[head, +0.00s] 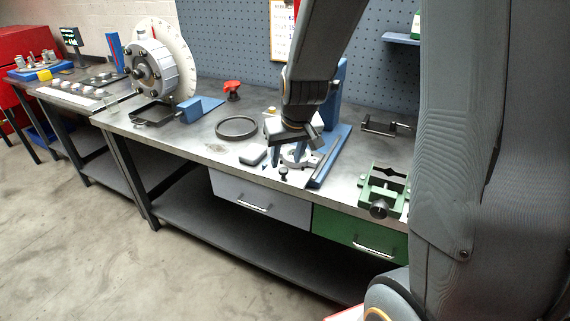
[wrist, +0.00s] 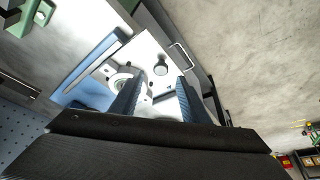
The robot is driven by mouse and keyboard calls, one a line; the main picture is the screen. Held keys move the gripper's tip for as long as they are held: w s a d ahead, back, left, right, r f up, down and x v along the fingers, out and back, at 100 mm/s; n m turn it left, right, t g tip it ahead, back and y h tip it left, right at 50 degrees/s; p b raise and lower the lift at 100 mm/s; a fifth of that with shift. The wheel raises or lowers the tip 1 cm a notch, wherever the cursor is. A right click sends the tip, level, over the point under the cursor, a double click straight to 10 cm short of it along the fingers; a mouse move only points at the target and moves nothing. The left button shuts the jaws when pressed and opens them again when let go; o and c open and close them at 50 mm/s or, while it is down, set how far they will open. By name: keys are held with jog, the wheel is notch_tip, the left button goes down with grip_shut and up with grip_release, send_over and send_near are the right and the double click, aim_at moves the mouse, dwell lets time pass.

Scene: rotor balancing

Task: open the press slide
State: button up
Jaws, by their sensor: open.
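The press (head: 333,150) has a blue frame and stands on the metal bench. Its pale slide plate (wrist: 147,50) lies low at the front and carries a black knob (head: 283,172), which also shows in the wrist view (wrist: 160,68). A round seat (wrist: 121,84) shows partly behind a finger. My gripper (head: 291,156) is over the slide, pointing down. In the wrist view its two blue-padded fingers (wrist: 161,84) are apart, with the knob just beyond the gap between their tips. Nothing is held. I cannot tell the finger height above the plate.
A green vise-like fixture (head: 383,190) stands to the right. A dark ring (head: 237,128) and a small grey block (head: 252,155) lie to the left. A rotor stand (head: 155,70) and a red knob piece (head: 231,90) are farther left. Grey (head: 240,197) and green (head: 345,231) drawers sit below.

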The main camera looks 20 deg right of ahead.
jog(key=shift+v, duration=1.75)
